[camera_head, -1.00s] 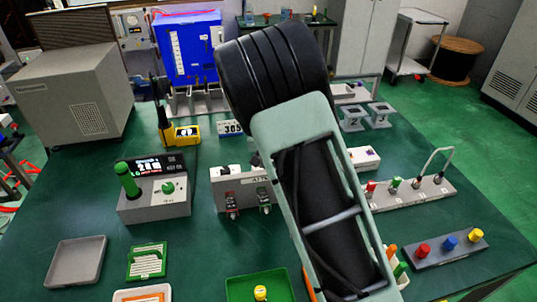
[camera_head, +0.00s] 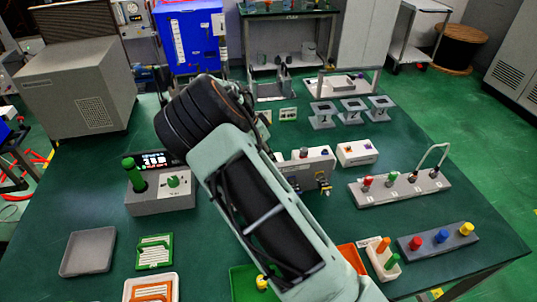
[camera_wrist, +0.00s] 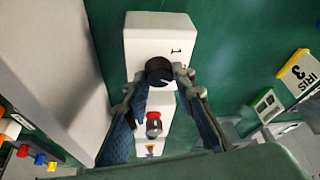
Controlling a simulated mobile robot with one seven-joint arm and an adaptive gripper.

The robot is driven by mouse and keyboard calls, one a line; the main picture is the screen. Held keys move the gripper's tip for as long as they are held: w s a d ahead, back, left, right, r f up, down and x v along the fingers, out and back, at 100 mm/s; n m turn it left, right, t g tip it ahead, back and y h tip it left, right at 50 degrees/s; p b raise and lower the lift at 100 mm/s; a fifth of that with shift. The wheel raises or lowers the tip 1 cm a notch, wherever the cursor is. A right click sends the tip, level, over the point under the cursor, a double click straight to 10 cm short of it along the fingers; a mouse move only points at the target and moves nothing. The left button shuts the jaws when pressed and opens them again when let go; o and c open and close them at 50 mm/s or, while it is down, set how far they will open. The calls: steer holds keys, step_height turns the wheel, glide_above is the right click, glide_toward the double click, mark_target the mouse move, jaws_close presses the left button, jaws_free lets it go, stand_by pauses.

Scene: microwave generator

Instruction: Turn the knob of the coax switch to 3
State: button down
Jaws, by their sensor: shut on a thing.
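In the wrist view, a white box, which looks like the coax switch (camera_wrist: 143,40), carries a round black knob (camera_wrist: 158,69). A dark numeral, seemingly a 1 and turned on its side, is printed beside the knob. The knob's pointer is too small to read surely. My gripper (camera_wrist: 159,76) has one fingertip at each side of the knob and is shut on it. In the head view my arm covers the gripper and the knob.
A red knob (camera_wrist: 153,124) stands close below the gripper in the wrist view. A large pale housing (camera_wrist: 55,70) rises at left. In the head view, a grey connector box (camera_head: 312,168) and a small white box (camera_head: 357,153) stand right of my arm.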

steer(key=m+g, duration=0.1)
steer(key=m, duration=0.3)
steer(key=shift+w+m+g+b, duration=0.1)
steer(key=shift+m+g+b, duration=0.3)
stand_by(0.4)
steer(key=c, duration=1.6)
jaws_free()
steer(key=shift+h, duration=0.3)
steer(key=v, duration=1.2)
steer(key=shift+r, duration=0.1)
